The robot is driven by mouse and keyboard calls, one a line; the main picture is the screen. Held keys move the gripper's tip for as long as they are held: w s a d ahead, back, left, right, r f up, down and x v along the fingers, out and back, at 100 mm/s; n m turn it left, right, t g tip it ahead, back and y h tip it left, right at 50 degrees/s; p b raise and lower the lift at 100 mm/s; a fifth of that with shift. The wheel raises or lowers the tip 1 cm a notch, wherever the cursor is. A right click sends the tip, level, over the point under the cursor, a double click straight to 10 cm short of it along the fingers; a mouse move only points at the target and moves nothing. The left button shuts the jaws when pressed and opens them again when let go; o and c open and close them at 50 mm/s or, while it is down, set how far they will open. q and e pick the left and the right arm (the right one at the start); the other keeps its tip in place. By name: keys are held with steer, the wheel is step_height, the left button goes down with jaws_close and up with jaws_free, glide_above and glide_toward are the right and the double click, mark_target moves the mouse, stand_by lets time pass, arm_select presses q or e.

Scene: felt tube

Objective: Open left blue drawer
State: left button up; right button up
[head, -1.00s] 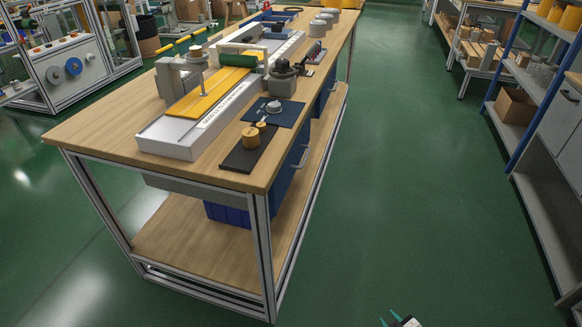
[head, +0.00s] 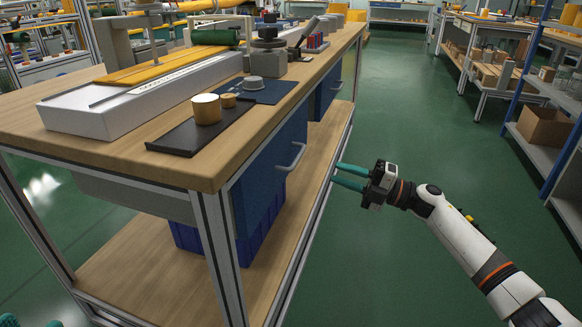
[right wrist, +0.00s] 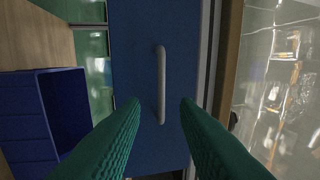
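The nearer blue drawer (head: 268,170) is under the near end of the wooden workbench, its front flush with the cabinet, so it looks shut. Its grey bar handle (head: 293,157) faces the aisle. My right gripper (head: 337,175) is open and empty in the aisle, pointing at the drawer and apart from the handle. In the right wrist view the handle (right wrist: 161,85) stands upright on the blue front (right wrist: 135,60), centred between the two green fingers. Teal tips of my left gripper (head: 30,322) show apart at the bottom left corner; the rest is cut off.
A second blue drawer (head: 325,90) sits farther along the bench. A blue crate (head: 195,240) stands on the lower shelf (head: 130,275), below the drawer. The bench's metal leg (head: 220,255) is at the near corner. The green aisle floor (head: 400,130) is clear, with shelving at right.

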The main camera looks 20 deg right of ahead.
mark_target(298, 157)
steer(key=b+x, duration=0.2)
steer(key=x, duration=1)
steer(key=shift+s+r, duration=0.1)
steer(key=shift+r, duration=0.05)
steer(key=shift+d, duration=0.1)
jaws_close()
